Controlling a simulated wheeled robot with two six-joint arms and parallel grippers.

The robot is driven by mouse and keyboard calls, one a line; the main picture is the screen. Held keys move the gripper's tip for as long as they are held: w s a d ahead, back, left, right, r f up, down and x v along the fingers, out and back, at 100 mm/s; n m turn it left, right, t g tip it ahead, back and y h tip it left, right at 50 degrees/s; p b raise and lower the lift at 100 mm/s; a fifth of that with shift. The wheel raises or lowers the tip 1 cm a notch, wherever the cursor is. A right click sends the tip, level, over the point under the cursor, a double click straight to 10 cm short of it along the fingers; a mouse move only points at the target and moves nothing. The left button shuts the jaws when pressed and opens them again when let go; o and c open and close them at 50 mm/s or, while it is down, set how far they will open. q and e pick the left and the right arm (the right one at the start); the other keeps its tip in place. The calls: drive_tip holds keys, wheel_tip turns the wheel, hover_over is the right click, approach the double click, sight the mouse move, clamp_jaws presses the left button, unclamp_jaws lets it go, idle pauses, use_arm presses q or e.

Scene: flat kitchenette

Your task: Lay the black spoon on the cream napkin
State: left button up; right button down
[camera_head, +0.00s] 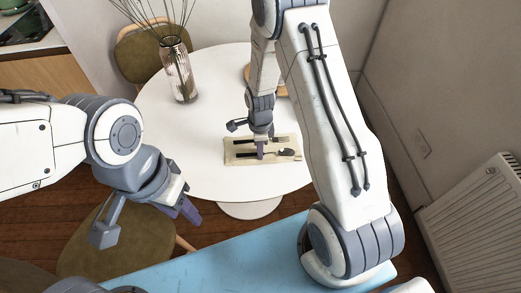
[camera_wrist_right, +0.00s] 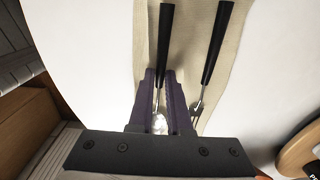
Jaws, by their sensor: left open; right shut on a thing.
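The cream napkin (camera_head: 230,153) lies on the white round table; it also shows in the right wrist view (camera_wrist_right: 187,50). My right gripper (camera_head: 261,152) points down over the napkin's middle. In the right wrist view its purple fingers (camera_wrist_right: 166,105) are shut on the black-handled spoon (camera_wrist_right: 165,45). The spoon's silver bowl shows between and below the fingers. The spoon is over the napkin; whether it touches the cloth I cannot tell. A black-handled fork (camera_wrist_right: 217,45) lies beside it on the napkin, roughly parallel. My left gripper (camera_head: 188,210) is open and empty, off the table's near left edge.
A ribbed vase (camera_head: 179,72) with tall stems stands at the table's back left. A round wooden board (camera_wrist_right: 301,150) lies on the table beyond the napkin, partly behind my right arm in the head view. Chairs surround the table's left side. The tabletop left of the napkin is clear.

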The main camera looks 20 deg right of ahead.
drive_tip(key=c, duration=0.9)
unclamp_jaws()
drive_tip(key=shift+s+f, duration=0.15)
drive_tip(key=shift+f, duration=0.15)
drive_tip(key=shift+o, duration=0.2)
drive_tip(key=shift+s, duration=0.1)
wheel_tip(320, 180, up, 13)
drive_tip(key=s+a+r+n, duration=0.85)
drive_tip(key=a+n, duration=0.25)
drive_tip(key=n, duration=0.2)
drive_tip(key=s+a+r+n, duration=0.1)
drive_tip(key=s+n, duration=0.6)
drive_tip(key=s+a+r+n+y, duration=0.1)
drive_tip(key=s+a+r+n, duration=0.1)
drive_tip(key=s+n, duration=0.5)
drive_tip(key=shift+s+n, duration=0.4)
drive_tip(key=shift+n, duration=0.4)
